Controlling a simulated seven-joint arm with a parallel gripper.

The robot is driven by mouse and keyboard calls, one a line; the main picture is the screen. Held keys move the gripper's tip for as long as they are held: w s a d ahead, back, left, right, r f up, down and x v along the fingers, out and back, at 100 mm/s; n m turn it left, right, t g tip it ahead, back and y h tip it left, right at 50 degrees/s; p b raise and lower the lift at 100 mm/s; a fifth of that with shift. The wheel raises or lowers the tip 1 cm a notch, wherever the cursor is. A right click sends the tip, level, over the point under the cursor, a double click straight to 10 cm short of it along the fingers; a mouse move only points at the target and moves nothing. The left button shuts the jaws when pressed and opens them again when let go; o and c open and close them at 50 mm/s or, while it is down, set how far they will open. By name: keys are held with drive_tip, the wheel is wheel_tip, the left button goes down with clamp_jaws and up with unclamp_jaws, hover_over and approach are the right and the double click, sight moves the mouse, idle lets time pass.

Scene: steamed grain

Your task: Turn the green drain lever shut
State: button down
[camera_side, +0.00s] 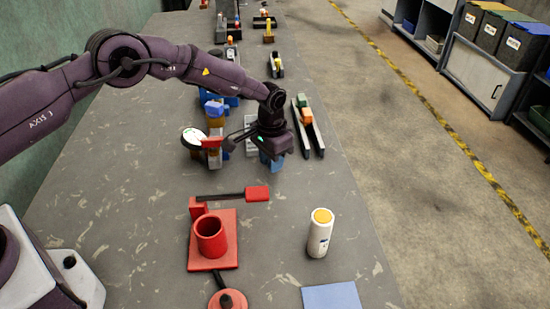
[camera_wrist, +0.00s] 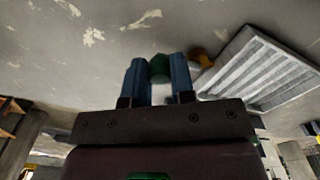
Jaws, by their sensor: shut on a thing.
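In the wrist view, a small dark green piece (camera_wrist: 158,67), which looks like the end of the green drain lever, sits between the two blue fingertips of my gripper (camera_wrist: 159,77). My gripper is shut on it. In the side view my gripper (camera_side: 271,161) points down low over the grey table, near its middle, and the lever cannot be made out there. The lever's shaft and pivot are hidden, so I cannot tell its angle.
A ribbed grey panel (camera_wrist: 265,68) is close beside the fingers. In the side view, a white-faced dial (camera_side: 194,138) stands left of my gripper, and dark rails with an orange block (camera_side: 306,115) lie right. A red cup (camera_side: 210,237) and white bottle (camera_side: 319,234) stand in front.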

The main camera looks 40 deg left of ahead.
drive_tip(key=shift+s+a+m, duration=0.1)
drive_tip(key=shift+s+m, duration=0.05)
drive_tip(key=shift+m, duration=0.25)
drive_tip(key=c, duration=1)
unclamp_jaws()
drive_tip(key=shift+o, duration=0.2)
drive_tip(key=shift+r, duration=0.1)
wheel_tip(320, 180, up, 13)
